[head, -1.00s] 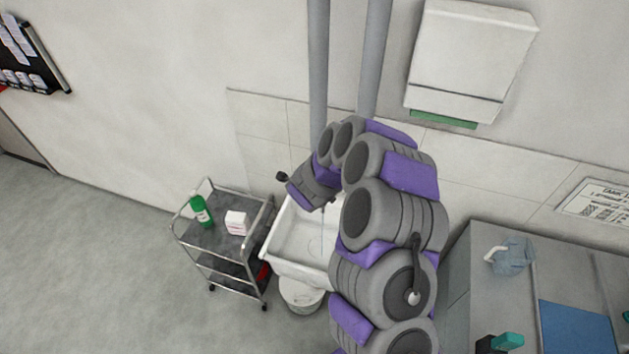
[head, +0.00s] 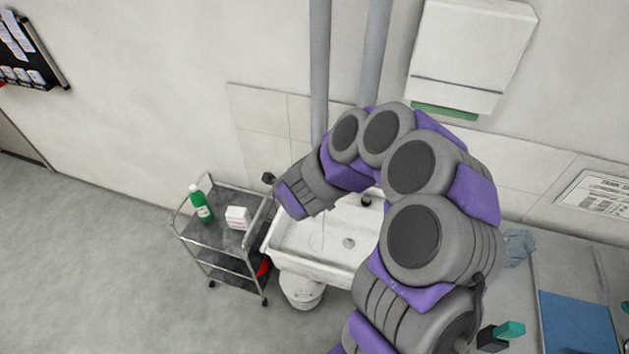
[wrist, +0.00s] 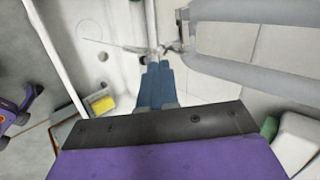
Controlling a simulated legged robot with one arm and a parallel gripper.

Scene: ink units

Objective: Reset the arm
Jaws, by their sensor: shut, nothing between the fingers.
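My gripper (wrist: 157,72) shows in the wrist view as two blue fingers side by side, shut with nothing between them. In the head view my grey and purple arm rises from the bottom and bends over to the left. Its end hangs above the left part of the white sink (head: 300,240); the fingers cannot be made out there. The arm hides the sink's right part.
A metal trolley (head: 225,238) with a green bottle (head: 200,203) and white box (head: 237,217) stands left of the sink. A white bin (head: 301,290) is below. Two grey pipes (head: 319,80) and a dispenser (head: 470,60) are behind. Floor at left is clear.

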